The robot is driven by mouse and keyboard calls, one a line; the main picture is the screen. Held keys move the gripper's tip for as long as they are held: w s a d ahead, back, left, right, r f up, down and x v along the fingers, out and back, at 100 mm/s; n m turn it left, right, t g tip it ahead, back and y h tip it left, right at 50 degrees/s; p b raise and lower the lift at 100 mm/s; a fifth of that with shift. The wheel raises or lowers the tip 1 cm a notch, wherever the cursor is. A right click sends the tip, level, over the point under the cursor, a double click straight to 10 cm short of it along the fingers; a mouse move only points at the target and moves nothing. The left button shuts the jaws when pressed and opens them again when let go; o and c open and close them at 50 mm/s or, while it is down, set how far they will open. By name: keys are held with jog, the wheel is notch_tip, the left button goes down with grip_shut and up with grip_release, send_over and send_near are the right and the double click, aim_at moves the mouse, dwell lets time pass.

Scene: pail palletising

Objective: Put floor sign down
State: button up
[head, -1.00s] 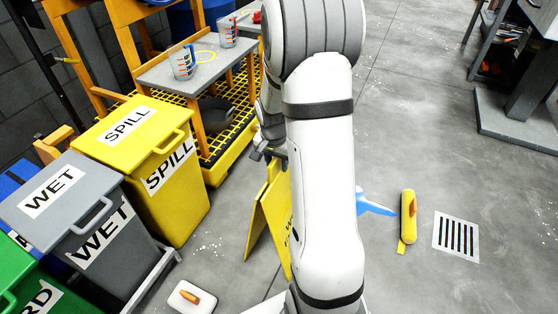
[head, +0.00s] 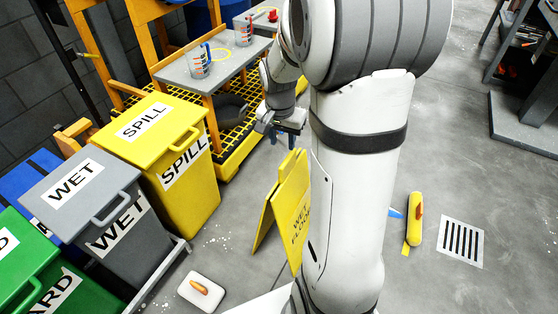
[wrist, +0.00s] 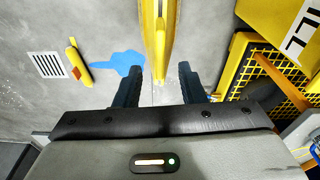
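The yellow floor sign (head: 291,205) stands upright on the grey floor with its two panels spread, lettered "WET FLOOR". My arm hides part of its right side in the head view. In the wrist view, the sign (wrist: 158,28) shows edge-on, ahead of the gap between my fingers. My gripper (head: 284,137) is near the sign's top, with a gap visible between them. In the wrist view, my gripper (wrist: 159,70) has its two dark fingers well apart, open, with nothing pinched between them.
A blue spill (wrist: 118,63) lies beside the sign, near a yellow roll (head: 414,220) and a floor drain (head: 461,241). Yellow (head: 178,185), grey (head: 82,195) and green bins stand left. A white tray (head: 190,299) lies on the floor. A yellow-grated cart (head: 240,150) stands behind.

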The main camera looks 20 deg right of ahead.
jog(key=s+a+r+n, duration=0.2)
jog(key=s+a+n, duration=0.2)
jog(key=s, duration=0.4)
jog(key=s+a+r+n+y, duration=0.1)
jog(key=s+a+r+n, duration=0.2)
jog(key=s+a+n, duration=0.2)
jog(key=s+a, duration=0.1)
jog(key=s, duration=0.2)
jog(key=shift+s+a, duration=0.2)
jog(key=shift+s, duration=0.05)
